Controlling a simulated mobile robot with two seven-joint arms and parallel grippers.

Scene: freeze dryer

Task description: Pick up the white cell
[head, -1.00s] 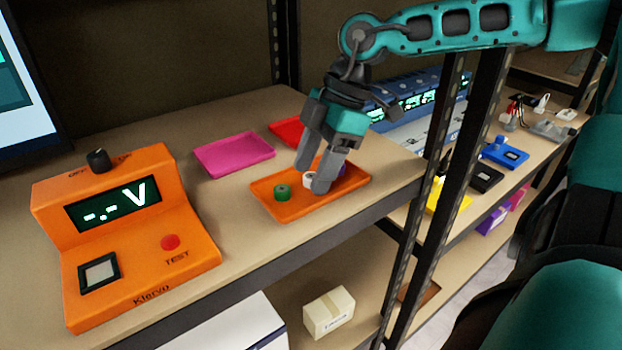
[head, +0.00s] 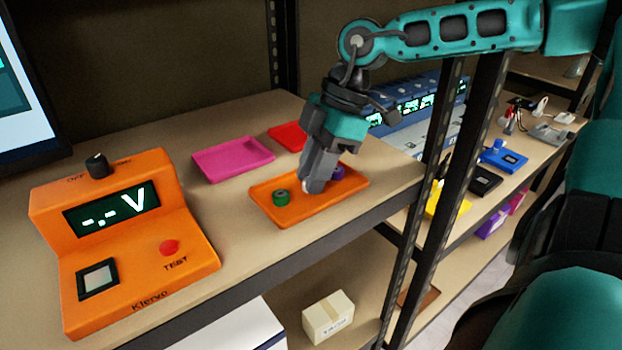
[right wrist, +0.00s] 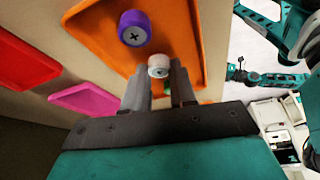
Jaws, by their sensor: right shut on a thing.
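The white cell (right wrist: 158,66) is a small white cylinder. In the right wrist view it sits between the fingertips of my right gripper (right wrist: 160,82). My right gripper, also in the head view (head: 313,188), points down over the orange tray (head: 264,207) and is shut on the white cell. The fingers hide most of the cell in the head view. I cannot tell whether it still touches the tray. A green cell (head: 281,198) stands to its left in the tray. A purple cell (head: 338,172) stands to its right, close to the fingers.
A pink tray (head: 234,158) and a red tray (head: 288,137) lie behind the orange tray. An orange voltage tester (head: 194,232) stands at the left. A black shelf post (head: 438,190) rises right of the tray. The shelf between tester and orange tray is clear.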

